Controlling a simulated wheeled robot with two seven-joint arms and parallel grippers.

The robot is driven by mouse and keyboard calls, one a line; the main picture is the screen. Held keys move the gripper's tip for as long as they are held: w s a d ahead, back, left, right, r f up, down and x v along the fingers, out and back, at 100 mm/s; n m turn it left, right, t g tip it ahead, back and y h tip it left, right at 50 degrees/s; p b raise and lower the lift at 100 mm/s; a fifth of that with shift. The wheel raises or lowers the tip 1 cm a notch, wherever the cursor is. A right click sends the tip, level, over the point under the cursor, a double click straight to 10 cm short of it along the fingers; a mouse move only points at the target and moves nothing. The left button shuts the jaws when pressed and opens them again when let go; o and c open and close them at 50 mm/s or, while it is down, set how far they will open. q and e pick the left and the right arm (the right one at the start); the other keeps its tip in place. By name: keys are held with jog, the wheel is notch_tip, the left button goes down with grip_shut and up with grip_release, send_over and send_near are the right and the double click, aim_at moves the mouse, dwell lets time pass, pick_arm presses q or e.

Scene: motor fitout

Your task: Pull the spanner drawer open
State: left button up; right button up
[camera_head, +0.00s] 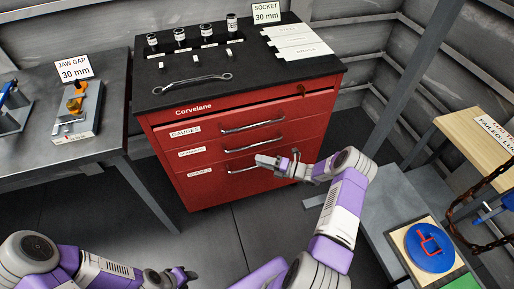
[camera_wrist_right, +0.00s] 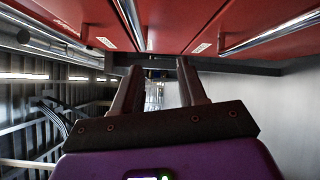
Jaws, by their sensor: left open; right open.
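The top label (camera_head: 185,131) reads GAUGES; the middle label (camera_head: 191,152) and bottom label (camera_head: 199,171) are too small to read surely, so I cannot tell which is the spanner drawer. The bottom handle (camera_head: 240,170) is partly hidden by my right gripper (camera_head: 272,161), which is at the cabinet front near that handle. In the right wrist view the fingers (camera_wrist_right: 155,85) are open and empty, with a bar handle (camera_wrist_right: 270,35) to their upper right. My left gripper (camera_head: 185,275) is open, low and away from the cabinet.
A spanner (camera_head: 193,84), sockets (camera_head: 179,35) and cards lie on the cabinet's black top (camera_head: 275,72). A grey bench (camera_head: 105,115) stands left. Another bench at right holds a blue disc (camera_head: 428,256). The floor before the cabinet's left is clear.

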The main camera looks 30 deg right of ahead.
aim_at(257, 144)
jog(key=d+r+m+t+h, duration=0.1)
jog(key=d+r+m+t, duration=0.15)
jog(key=d, duration=0.25)
jog(key=x, duration=0.2)
jog(key=b+x, duration=0.1)
jog(key=x, duration=0.4)
jog(key=shift+w+d+f+b, duration=0.1)
jog(key=shift+w+b, duration=0.3)
jog(key=shift+w, duration=0.05)
jog(key=shift+c, duration=0.4)
grip_shut()
